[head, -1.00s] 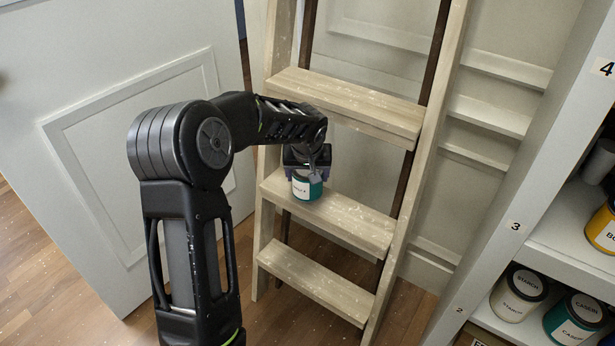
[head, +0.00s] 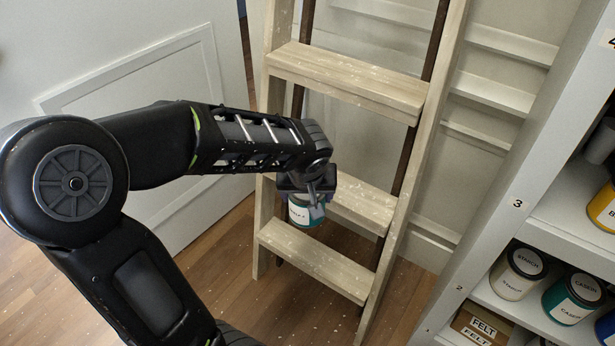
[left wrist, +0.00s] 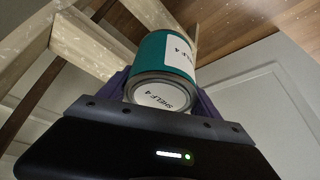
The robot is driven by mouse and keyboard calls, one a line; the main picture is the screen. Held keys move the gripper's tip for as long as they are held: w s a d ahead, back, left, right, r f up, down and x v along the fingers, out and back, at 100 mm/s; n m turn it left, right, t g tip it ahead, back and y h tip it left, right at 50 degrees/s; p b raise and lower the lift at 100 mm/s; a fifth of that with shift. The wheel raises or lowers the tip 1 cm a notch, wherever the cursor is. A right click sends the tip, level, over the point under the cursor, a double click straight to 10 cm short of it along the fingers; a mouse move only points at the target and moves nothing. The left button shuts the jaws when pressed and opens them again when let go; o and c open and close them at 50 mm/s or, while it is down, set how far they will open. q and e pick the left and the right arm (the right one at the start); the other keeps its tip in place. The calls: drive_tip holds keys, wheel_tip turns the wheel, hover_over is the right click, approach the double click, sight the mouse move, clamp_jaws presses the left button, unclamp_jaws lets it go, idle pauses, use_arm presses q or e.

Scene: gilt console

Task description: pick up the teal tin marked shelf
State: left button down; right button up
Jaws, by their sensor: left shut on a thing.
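The teal tin (head: 299,212) with a white label is in my left gripper (head: 308,203), in front of the wooden stepladder in the head view. In the left wrist view the tin (left wrist: 153,55) sits between the purple fingers, and its label and lid read "SHELF 4". My left gripper (left wrist: 165,90) is shut on it. In the head view the gripper covers the tin's top, and the tin overlaps the ladder's middle and lower steps. I cannot tell whether it touches a step. My right gripper is not in view.
The wooden stepladder (head: 345,80) stands mid-view with flat steps. At right a white shelf unit (head: 505,225), its edge marked 2, 3 and 4, holds a starch tin (head: 518,272), a teal casein tin (head: 573,298) and a felt box (head: 482,325). A white panelled door (head: 130,90) is at left.

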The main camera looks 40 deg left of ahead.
use_arm(q)
drive_tip(key=shift+s+d, duration=0.3)
drive_tip(key=shift+s, duration=0.1)
